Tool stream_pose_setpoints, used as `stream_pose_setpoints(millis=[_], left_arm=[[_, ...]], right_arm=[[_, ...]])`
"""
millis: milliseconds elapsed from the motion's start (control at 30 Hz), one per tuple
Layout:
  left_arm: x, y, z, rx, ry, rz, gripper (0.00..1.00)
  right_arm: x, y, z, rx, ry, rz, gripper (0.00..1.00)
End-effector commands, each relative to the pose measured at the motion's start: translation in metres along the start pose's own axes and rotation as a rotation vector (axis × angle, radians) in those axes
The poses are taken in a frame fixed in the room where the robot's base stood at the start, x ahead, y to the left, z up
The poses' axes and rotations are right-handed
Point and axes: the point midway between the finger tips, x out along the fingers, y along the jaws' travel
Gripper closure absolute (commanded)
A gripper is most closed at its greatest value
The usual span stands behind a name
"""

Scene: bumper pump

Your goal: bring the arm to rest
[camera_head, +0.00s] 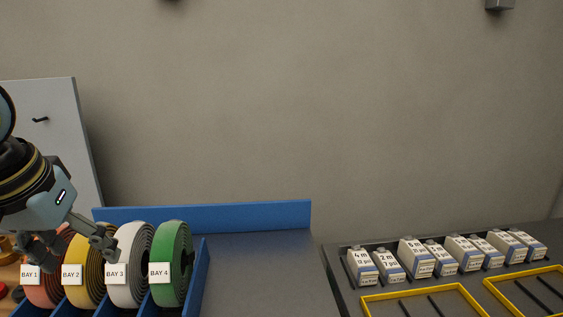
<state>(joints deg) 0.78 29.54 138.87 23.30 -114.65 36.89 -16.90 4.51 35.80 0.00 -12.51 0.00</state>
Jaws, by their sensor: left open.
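My left gripper (76,252) comes in from the left edge with its two fingers spread apart, open. It is in front of or above the coiled rolls in the bays; I cannot tell whether it touches any. One finger overlaps the red roll (45,292) behind the BAY 1 label, and the other overlaps the upper part of the yellow roll (87,288) at BAY 2. A white roll (125,290) stands at BAY 3 and a green roll (172,290) at BAY 4. My right gripper is not in view.
The blue rack's back wall (250,215) rises behind the rolls. A bare grey surface (265,270) lies right of them. Several small labelled boxes (417,258) stand in a dark tray at right, behind yellow frames (425,293). A grey panel (60,120) stands at left.

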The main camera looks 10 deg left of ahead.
Motion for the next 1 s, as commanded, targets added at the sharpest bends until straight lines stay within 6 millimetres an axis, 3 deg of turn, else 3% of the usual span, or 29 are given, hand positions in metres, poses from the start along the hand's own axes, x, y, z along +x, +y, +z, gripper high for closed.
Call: stream_pose_setpoints(millis=[367,700,933,1000], left_arm=[[0.031,0.015,0.051,0.11,-0.027,0.042,0.35],[0.059,0.021,0.126,0.259,-0.047,0.057,0.35],[0.067,0.016,0.182,0.374,-0.067,0.035,0.35],[0.099,0.016,0.185,0.378,-0.07,0.03,0.35]], right_arm=[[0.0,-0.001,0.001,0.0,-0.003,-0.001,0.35],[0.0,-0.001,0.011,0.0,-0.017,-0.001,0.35],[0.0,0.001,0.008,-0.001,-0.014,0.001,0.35],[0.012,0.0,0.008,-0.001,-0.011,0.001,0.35]])
